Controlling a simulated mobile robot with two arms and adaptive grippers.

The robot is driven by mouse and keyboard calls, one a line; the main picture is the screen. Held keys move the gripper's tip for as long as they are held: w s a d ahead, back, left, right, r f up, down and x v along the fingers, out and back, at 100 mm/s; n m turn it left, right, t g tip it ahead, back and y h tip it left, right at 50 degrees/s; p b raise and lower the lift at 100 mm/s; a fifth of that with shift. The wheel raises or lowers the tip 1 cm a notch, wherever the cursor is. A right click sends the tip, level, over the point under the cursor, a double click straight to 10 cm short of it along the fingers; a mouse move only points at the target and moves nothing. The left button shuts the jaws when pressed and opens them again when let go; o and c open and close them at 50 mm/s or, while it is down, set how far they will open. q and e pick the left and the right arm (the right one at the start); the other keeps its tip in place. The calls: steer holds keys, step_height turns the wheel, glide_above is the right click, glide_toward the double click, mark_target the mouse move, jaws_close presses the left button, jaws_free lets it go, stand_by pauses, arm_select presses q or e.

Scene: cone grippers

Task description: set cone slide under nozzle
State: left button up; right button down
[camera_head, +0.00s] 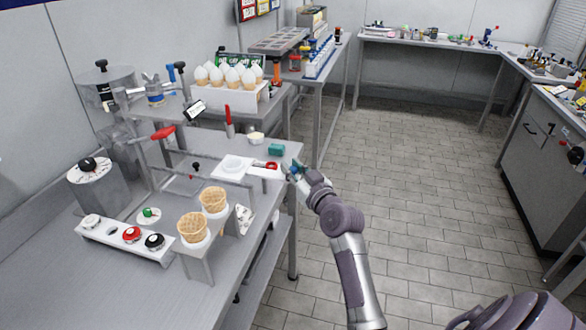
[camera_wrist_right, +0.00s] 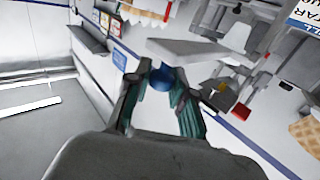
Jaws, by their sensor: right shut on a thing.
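The white cone slide (camera_head: 236,166) is a flat plate with a round recess. It lies at the right side of the work table, and its narrow arm points right toward my right gripper (camera_head: 291,169). In the right wrist view, my right gripper (camera_wrist_right: 160,98) is shut on a blue round knob (camera_wrist_right: 161,78), with one teal finger on each side. A white plate (camera_wrist_right: 200,52) shows just beyond the knob. Whether the knob belongs to the slide is hard to tell. I cannot make out the nozzle clearly. My left gripper is out of view.
A red-handled lever (camera_head: 163,132) rises at the dispensing frame left of the slide. Two waffle cones (camera_head: 213,201) stand in a holder in front. The floor at right is clear.

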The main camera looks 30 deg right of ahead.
steer(key=shift+a, duration=0.1)
steer(key=w+a+p, duration=0.1)
steer(key=w+a, duration=0.9)
steer(key=w, duration=0.2)
steer(key=shift+w+a, duration=0.25)
steer(key=c, duration=1)
jaws_free()
steer(key=s, duration=0.8)
steer(key=s+a, duration=0.1)
steer(key=s, duration=0.3)
